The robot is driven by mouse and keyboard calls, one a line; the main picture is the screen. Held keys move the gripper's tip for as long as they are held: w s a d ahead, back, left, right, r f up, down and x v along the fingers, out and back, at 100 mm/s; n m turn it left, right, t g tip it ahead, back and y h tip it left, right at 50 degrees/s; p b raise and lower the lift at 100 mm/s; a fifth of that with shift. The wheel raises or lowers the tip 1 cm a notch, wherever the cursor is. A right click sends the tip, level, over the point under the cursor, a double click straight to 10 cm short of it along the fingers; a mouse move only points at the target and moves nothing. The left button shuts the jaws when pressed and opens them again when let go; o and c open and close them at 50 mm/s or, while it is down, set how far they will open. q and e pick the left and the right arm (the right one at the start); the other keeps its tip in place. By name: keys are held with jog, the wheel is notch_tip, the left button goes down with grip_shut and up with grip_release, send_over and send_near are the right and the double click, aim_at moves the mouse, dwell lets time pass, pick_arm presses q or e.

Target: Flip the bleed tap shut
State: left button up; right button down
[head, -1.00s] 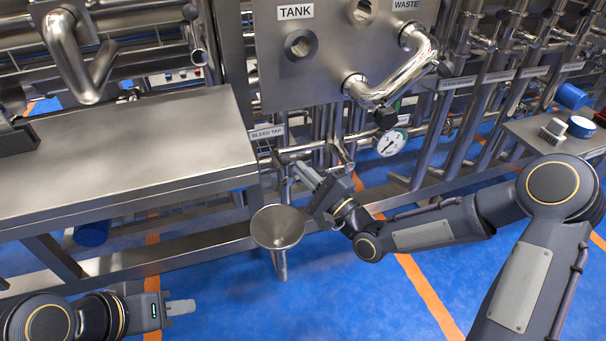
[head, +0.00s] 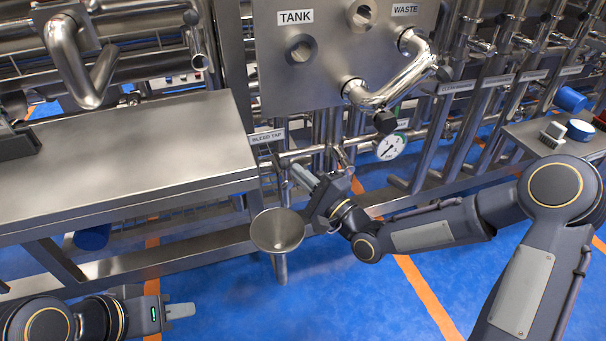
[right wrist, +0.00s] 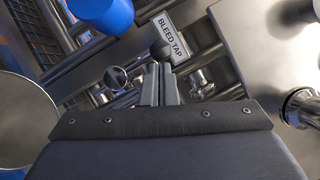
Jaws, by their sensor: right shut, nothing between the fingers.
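The bleed tap is on the thin pipework under the "BLEED TAP" label (head: 267,136), which also shows in the right wrist view (right wrist: 173,35). In that view a dark round knob (right wrist: 160,49), seemingly the tap's handle end, sits just beyond my fingertips. I cannot tell whether they touch. My right gripper (head: 294,167) is shut and empty, pointing up at the tap; its two fingers lie together in the wrist view (right wrist: 160,70). The tap's body is small and partly hidden in the head view. My left gripper (head: 192,311) is low at the left, away from everything; its finger gap is unclear.
A steel funnel (head: 278,230) stands just below and left of my right gripper. A steel bench (head: 120,150) fills the left. A pressure gauge (head: 391,146) and the panel with elbow pipe (head: 385,92) are above and right. Blue floor is open in front.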

jog(key=shift+r, duration=0.15)
jog(key=s+a+f+n+g+h+p, duration=0.1)
jog(key=a+n+h, duration=0.2)
jog(key=n, duration=0.3)
jog(key=s+a+n+g+h+p, duration=0.1)
jog(key=a+n+g+h, duration=0.1)
jog(key=n, duration=0.5)
jog(key=shift+a+f+g+h, duration=0.35)
jog(key=shift+a+h, duration=0.25)
jog(key=shift+a, duration=0.25)
jog(key=shift+s+f, duration=0.1)
